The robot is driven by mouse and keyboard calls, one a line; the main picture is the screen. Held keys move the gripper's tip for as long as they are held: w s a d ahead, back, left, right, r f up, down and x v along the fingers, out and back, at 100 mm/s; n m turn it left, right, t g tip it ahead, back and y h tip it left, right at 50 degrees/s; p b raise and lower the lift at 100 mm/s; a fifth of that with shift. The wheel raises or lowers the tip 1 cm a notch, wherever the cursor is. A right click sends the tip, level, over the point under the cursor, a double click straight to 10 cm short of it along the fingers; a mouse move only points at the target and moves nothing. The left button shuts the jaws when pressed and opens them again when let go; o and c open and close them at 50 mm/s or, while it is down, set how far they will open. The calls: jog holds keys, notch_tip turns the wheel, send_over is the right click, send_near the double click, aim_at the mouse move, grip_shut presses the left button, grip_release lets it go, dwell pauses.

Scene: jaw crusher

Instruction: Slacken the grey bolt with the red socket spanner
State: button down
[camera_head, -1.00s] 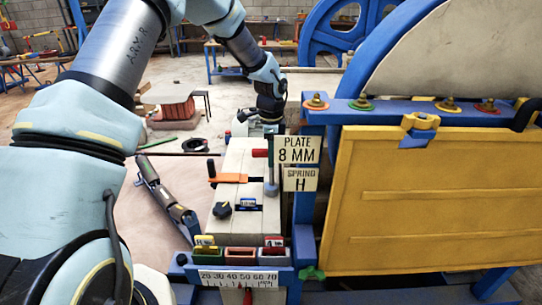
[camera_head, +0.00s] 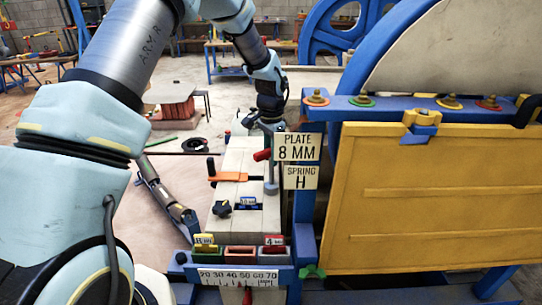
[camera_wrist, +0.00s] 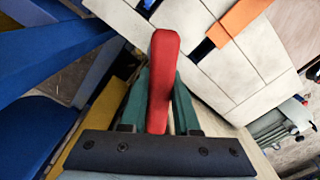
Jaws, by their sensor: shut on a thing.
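The red socket spanner (camera_head: 262,155) shows its red handle and an upright grey shaft just left of the label plates. The foot of its shaft (camera_head: 271,188) meets the pale block. The grey bolt cannot be told apart there. My gripper (camera_head: 270,127) is above the spanner, pointing down. In the wrist view, my gripper (camera_wrist: 161,105) has its two green fingers closed on either side of the red handle (camera_wrist: 164,75), which stretches out beyond them.
Coloured trays (camera_head: 240,251) and a scale (camera_head: 238,277) are in front.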

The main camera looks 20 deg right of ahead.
jog(key=n, duration=0.5)
jog(key=shift+w+n, duration=0.1)
jog(key=shift+n, duration=0.9)
jog(key=n, duration=0.3)
jog(key=shift+p, duration=0.3)
jog(key=c, duration=0.6)
grip_release()
jog(key=shift+o, duration=0.2)
